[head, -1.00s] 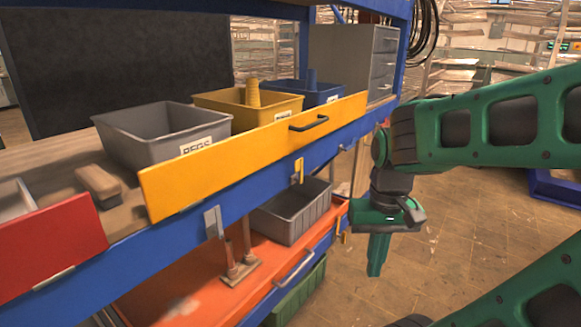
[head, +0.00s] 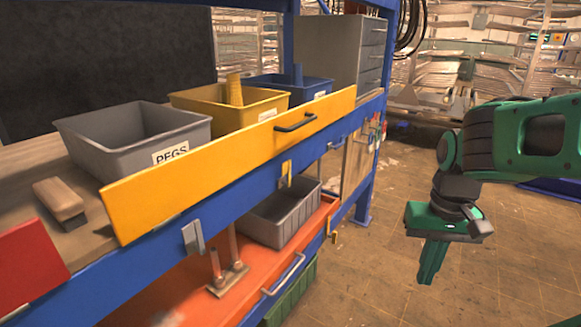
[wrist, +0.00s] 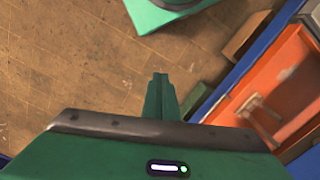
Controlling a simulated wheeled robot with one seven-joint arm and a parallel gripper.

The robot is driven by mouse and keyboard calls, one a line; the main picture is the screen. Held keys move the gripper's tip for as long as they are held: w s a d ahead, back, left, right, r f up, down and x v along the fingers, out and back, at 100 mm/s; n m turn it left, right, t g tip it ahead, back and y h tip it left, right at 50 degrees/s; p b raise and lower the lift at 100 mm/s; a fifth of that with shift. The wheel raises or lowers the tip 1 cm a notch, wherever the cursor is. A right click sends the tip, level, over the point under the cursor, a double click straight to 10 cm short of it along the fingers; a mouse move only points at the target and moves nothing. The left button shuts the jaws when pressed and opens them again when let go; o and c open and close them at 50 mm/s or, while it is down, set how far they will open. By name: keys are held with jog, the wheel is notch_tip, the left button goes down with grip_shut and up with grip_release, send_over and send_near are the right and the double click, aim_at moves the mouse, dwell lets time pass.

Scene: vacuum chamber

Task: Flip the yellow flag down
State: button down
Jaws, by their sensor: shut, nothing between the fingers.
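The yellow flag (head: 230,165) is a long flat panel with a black handle (head: 296,122). It stands upright along the front edge of the blue shelf frame, in front of the bins. My gripper (head: 430,278) hangs to the right of the flag, over the floor, pointing down and well apart from it. Its green fingers are shut with nothing between them. They also show in the wrist view (wrist: 160,90). The flag does not show in the wrist view.
A red panel (head: 28,265) stands left of the flag. Behind it are a grey PEGS bin (head: 130,150), a yellow bin (head: 250,118) and a blue bin (head: 315,90). A lower orange shelf (head: 185,295) holds a grey bin (head: 285,218). The floor (head: 380,260) around my gripper is clear.

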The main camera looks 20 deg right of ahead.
jog(key=w+a+r+n+t+h, duration=0.1)
jog(key=w+a+r+n, duration=0.2)
jog(key=w, duration=0.5)
jog(key=w+r+n+t+h, duration=0.1)
jog(key=w+r+n+t, duration=0.2)
jog(key=w, duration=0.5)
jog(key=w+a+r+n+t, duration=0.1)
jog(key=w+a+r+n, duration=0.1)
jog(key=a, duration=0.4)
jog(key=w+a+r+n+t, duration=0.1)
jog(key=w+a+r+n, duration=0.1)
jog(key=w+a+r, duration=0.2)
jog(key=w+a+r+n+t, duration=0.1)
jog(key=w+a+r+n, duration=0.1)
jog(key=w+a, duration=0.6)
jog(key=shift+a+r, duration=0.75)
jog(key=shift+a, duration=0.05)
